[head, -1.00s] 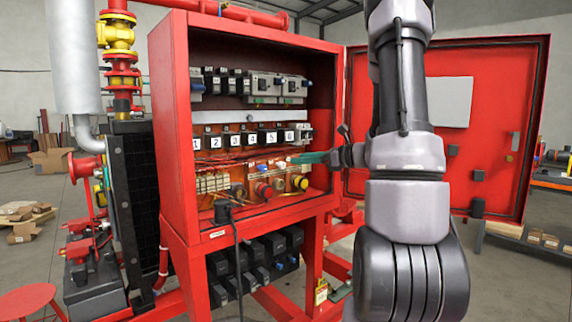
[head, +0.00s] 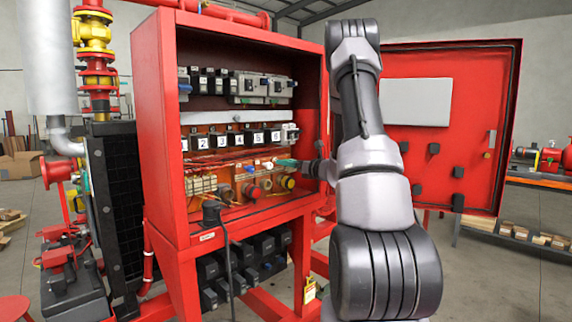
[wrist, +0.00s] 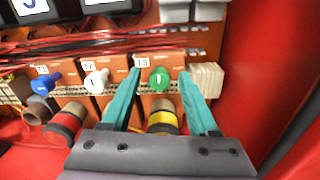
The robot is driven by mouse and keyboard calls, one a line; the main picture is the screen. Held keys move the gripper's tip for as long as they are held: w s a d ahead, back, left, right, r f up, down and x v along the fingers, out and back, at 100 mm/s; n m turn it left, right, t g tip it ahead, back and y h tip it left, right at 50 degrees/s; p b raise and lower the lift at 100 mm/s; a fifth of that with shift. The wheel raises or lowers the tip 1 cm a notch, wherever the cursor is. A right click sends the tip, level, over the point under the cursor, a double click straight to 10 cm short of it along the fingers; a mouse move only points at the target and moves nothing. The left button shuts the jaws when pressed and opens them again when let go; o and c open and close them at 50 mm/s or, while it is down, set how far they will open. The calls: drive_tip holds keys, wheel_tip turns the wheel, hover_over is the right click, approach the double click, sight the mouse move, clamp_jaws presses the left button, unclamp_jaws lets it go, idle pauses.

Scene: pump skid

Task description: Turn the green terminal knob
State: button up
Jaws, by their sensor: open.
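The green terminal knob (wrist: 160,79) sits in the wrist view on an orange terminal block, at the right end of a row of coloured knobs. My gripper (wrist: 162,82) has teal fingers that are open, one on each side of the green knob, with visible gaps. I cannot tell from this view how far the tips reach in depth. In the head view my gripper (head: 287,162) points left into the red cabinet (head: 160,130), and its fingers hide the green knob.
A white knob (wrist: 96,80) and a blue knob (wrist: 46,84) sit left of the green one. A yellow-banded round part (wrist: 163,118) lies below, between the fingers. Red wires (wrist: 90,45) run above. The open cabinet door (head: 450,110) stands right of my arm.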

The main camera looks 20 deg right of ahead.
drive_tip(key=shift+w+a, duration=0.2)
drive_tip(key=shift+w, duration=0.3)
clamp_jaws()
